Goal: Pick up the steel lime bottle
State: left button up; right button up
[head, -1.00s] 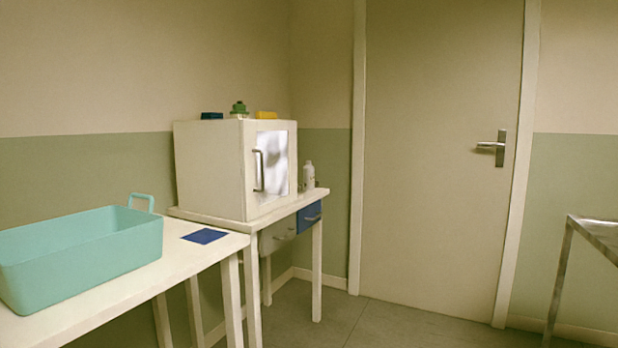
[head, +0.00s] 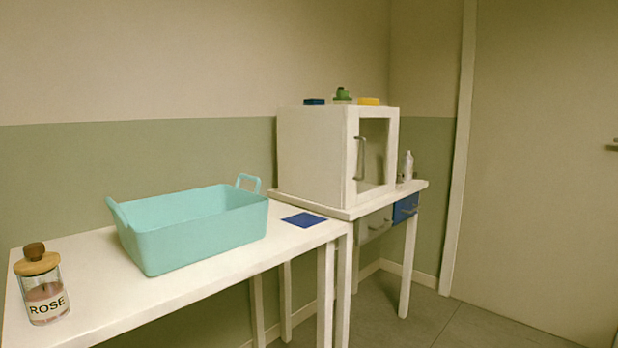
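I see no bottle that I can make out as the steel lime bottle. A glass jar labelled ROSE (head: 45,296), with a wooden lid and a round knob, stands upright at the left end of the white table (head: 110,318). A small pale bottle (head: 407,165) stands beside the white cabinet on the farther table; its label is too small to read. Neither of my grippers shows in the head view.
A teal tub (head: 195,228) with two handles stands on the near table, beside a blue mat (head: 304,220). The white cabinet (head: 316,157) with a glass door stands on the farther table, with small blue, green and yellow items on top. Floor is clear at the right.

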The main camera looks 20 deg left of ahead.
aim_at(407, 161)
jog(key=i+l+u, duration=0.15)
jog(key=u, duration=0.25)
jog(key=i+l+u, duration=0.55)
jog(key=u, duration=0.25)
jog(key=i+l+u, duration=0.1)
jog(key=l, duration=0.3)
jog(key=i+l, duration=0.25)
jog(key=l, duration=0.2)
jog(key=i+l+u, duration=0.15)
jog(key=l, duration=0.3)
jog(key=i+l, duration=0.15)
jog(key=l, duration=0.25)
jog(key=i+l+u, duration=0.15)
jog(key=l, duration=0.3)
jog(key=i+l+u, duration=0.1)
jog(key=l, duration=0.35)
jog(key=i+l, duration=0.1)
jog(key=l, duration=0.4)
jog(key=i+l, duration=0.1)
jog(key=l, duration=0.35)
jog(key=i+l, duration=0.1)
jog(key=l, duration=0.3)
jog(key=u, duration=0.05)
